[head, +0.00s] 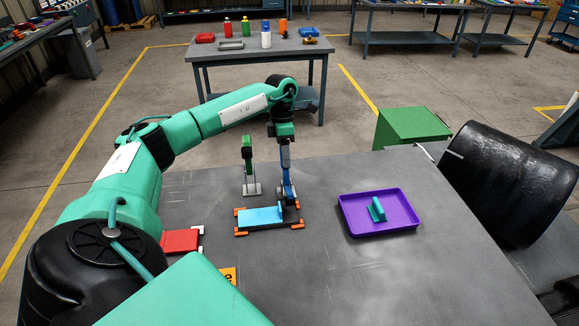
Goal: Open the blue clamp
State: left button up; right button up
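The blue clamp (289,190) stands at the right end of a small dark base with orange corners. Its blue part rises upright beneath my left wrist. A light-blue plate (259,217) lies flat on that base, to the left of the clamp. My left gripper (286,158) points down from the arm at the clamp's upper part. It overlaps the clamp in the picture, so I cannot tell whether its fingers touch or grip it. My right gripper is not in view.
A green-handled upright (247,160) stands close left of my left gripper. A purple tray (350,213) holding a teal piece (377,209) lies to the right. A red block (180,241) lies at left. A large black roller (510,185) borders the right.

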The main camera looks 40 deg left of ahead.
pick_arm(q)
jog(key=shift+w+a+f+b, duration=0.45)
jog(key=shift+w+a+f, duration=0.2)
jog(key=shift+a, duration=0.2)
jog(key=shift+w+a+f+b, duration=0.75)
jog(key=shift+a+f+b, duration=0.2)
jog(key=shift+f+b, duration=0.05)
jog(key=shift+f, duration=0.15)
